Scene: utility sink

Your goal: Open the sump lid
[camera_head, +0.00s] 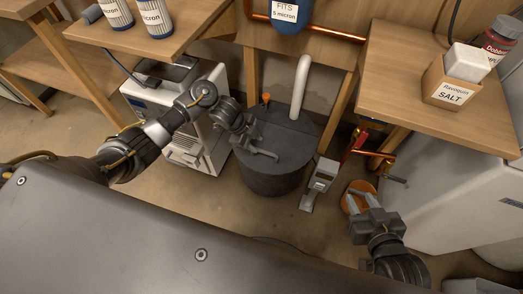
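The sump (270,180) is a dark grey round basin on the floor below the bench. Its flat dark lid (290,140) lies on top and looks closed. A white pipe (300,85) rises from the lid's back, and a small orange piece (266,98) stands at its back left. My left gripper (266,154) is over the lid's left front part; its dark fingers blend with the lid, so contact and opening are unclear.
A white machine (180,140) stands left of the sump. A grey device (320,180) and a round orange-brown object (350,205) are to its right, near copper pipes with a red handle (358,140). A salt box (450,88) sits on the right shelf (400,75).

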